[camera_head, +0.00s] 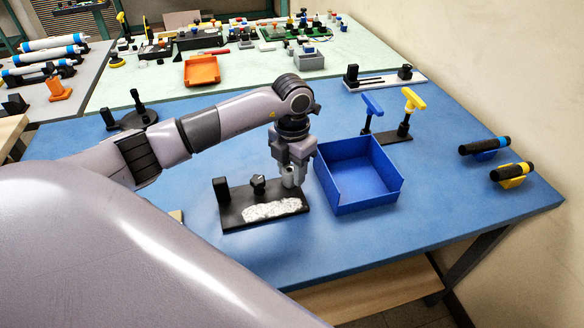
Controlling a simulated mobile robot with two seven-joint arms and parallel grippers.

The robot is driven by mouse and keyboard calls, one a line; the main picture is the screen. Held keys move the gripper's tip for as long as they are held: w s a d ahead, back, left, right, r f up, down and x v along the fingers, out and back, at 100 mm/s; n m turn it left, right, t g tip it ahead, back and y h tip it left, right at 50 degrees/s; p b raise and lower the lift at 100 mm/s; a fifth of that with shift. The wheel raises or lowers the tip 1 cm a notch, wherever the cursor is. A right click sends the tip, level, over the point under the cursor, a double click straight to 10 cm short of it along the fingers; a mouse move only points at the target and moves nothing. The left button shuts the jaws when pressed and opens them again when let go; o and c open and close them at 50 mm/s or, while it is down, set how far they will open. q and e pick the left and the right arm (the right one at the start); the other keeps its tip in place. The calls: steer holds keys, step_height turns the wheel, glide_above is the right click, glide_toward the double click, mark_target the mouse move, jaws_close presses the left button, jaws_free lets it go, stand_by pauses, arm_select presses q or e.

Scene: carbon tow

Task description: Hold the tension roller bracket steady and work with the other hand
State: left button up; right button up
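A black bracket plate (232,214) lies flat on the blue table, in front of my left arm. It carries an upright black block at its left end, a small black knob in the middle and a whitish rough patch along its front; I take it to be the tension roller bracket. My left gripper (291,178) points down at the plate's right end, with its fingertips at or close to it. The fingers overlap there, so I cannot tell whether they grip a part of it. My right gripper is not in view.
An open blue bin (392,195) stands just right of the bracket. Behind it, blue- and yellow-handled tools (372,103) stand in a black base. Two black cylindrical tools (512,172) lie at the right edge. The blue table (450,240) is clear at front right.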

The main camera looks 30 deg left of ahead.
mark_target(292, 168)
arm_select(q)
steer(key=o, duration=1.1)
steer(key=shift+r, duration=0.1)
step_height(292, 168, up, 7)
steer(key=shift+b, duration=0.35)
steer(key=shift+s+d, duration=0.1)
